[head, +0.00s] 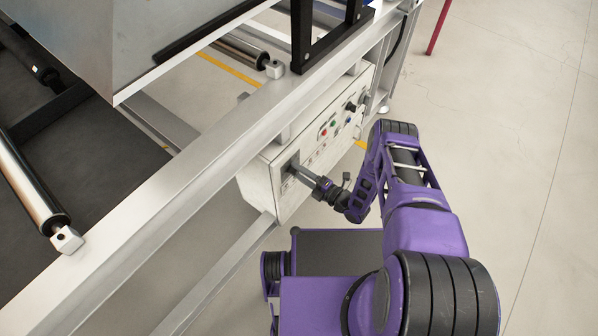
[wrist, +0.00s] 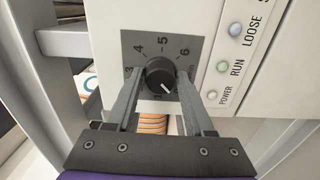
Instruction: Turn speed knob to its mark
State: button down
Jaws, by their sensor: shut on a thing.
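The speed knob (wrist: 160,75) is a round black dial on a grey scale plate (wrist: 133,42) in the wrist view. The numbers 3, 4, 5 and 6 show around its upper side. A small pale line on the knob points down and slightly right; I cannot make out a separate target mark. My gripper (wrist: 160,80) is shut on the knob, one finger on each side. The fingers hide parts of the lower scale. In the head view my gripper (head: 296,168) reaches the near end of the white control panel (head: 275,184), and the knob is hidden there.
A long metal rail (head: 150,220) runs above the panel, and a lower bar (head: 222,268) runs below. Open floor (head: 500,130) lies to the right.

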jog(key=shift+w+m, duration=0.1)
jog(key=shift+m, duration=17.6)
